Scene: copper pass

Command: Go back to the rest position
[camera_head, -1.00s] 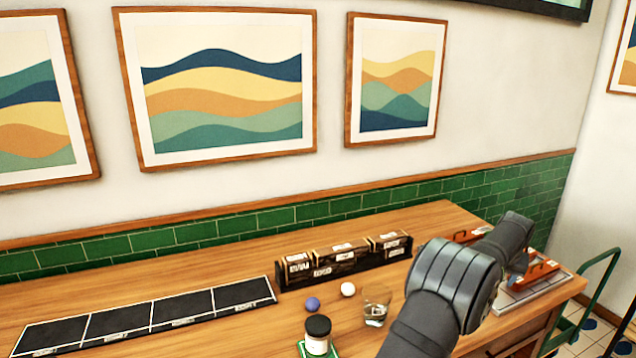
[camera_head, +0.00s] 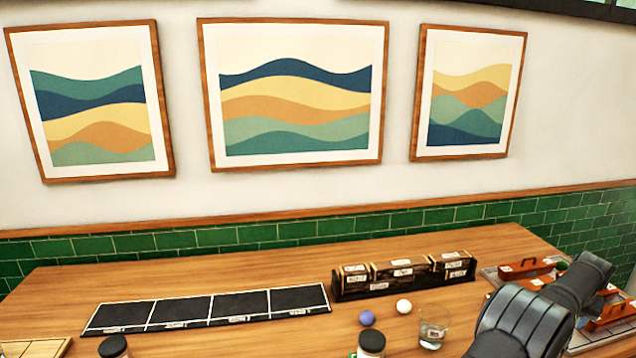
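My arm reaches in from the bottom right in the head view, over the right part of the wooden counter (camera_head: 220,276). Its dark grey links hide part of the counter's right end. The fingertips of my gripper cannot be made out, so I cannot tell whether it is open or shut or holds anything. The far end of the arm is near the orange-red handled items (camera_head: 527,267) at the right.
A black four-panel mat (camera_head: 210,308) lies at the left. A dark rack of boxes (camera_head: 404,274) stands at the back. In front are a purple ball (camera_head: 367,318), a white ball (camera_head: 404,306), a clear glass (camera_head: 433,328) and dark-lidded jars (camera_head: 371,342). Bare wood lies behind the mat.

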